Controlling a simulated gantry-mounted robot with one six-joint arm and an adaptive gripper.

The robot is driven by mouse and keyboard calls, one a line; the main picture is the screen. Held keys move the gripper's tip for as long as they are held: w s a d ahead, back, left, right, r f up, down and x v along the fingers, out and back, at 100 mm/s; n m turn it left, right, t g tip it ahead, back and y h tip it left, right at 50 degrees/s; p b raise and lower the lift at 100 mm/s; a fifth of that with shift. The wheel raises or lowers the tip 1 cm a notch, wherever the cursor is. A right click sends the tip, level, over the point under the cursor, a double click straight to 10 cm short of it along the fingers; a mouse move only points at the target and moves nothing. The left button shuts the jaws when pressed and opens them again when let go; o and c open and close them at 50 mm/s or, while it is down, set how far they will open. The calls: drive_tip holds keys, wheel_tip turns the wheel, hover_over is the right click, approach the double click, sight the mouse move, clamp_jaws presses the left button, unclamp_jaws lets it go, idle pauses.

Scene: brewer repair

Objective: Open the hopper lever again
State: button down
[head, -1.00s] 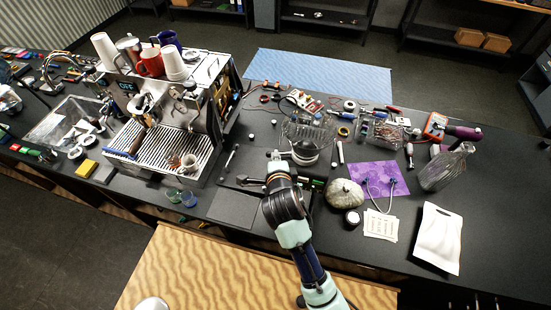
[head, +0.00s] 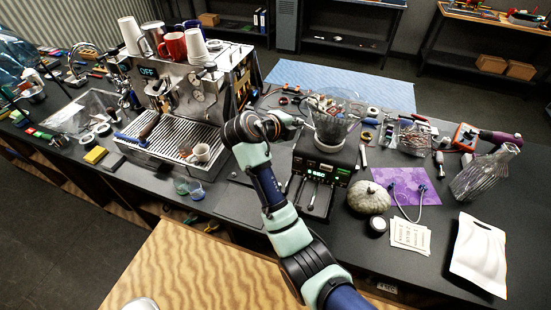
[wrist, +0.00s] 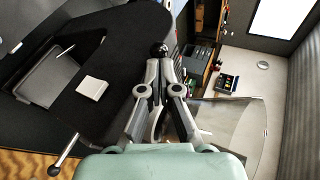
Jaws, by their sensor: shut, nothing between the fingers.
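The clear hopper (head: 333,122) sits on top of the black grinder (head: 327,165) in the head view. Part of its clear wall also shows at the lower right of the wrist view (wrist: 238,125). My gripper (head: 297,124) is at the left side of the hopper. In the wrist view its two fingers (wrist: 165,62) come together, shut and empty. A black ball knob (wrist: 162,48) shows at the fingertips; I cannot tell whether they touch it or whether it is the hopper lever's end. A metal rod (wrist: 67,152) with a dark knob shows lower left.
The espresso machine (head: 185,95) stands left of my arm, with cups on top. A green-grey pumpkin (head: 368,197) and a purple sheet (head: 407,186) lie right of the grinder. A white pouch (head: 478,255) lies at the right. Tools crowd the bench behind.

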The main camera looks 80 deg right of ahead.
drive_tip(key=shift+s+d+f+b, duration=0.1)
drive_tip(key=shift+s+d+b, duration=0.35)
drive_tip(key=shift+d+b, duration=0.35)
drive_tip(key=shift+s+d+b, duration=0.45)
drive_tip(key=shift+d+b, duration=0.2)
drive_tip(key=shift+b, duration=0.25)
drive_tip(key=shift+w+r, duration=0.15)
drive_tip(key=shift+r, duration=0.1)
drive_tip(key=w+a+r, duration=0.6)
drive_tip(key=w+a, duration=0.1)
drive_tip(key=w, duration=0.2)
drive_tip(key=shift+w+a+r, duration=0.2)
drive_tip(key=shift+w+a, duration=0.05)
drive_tip(key=shift+a, duration=0.05)
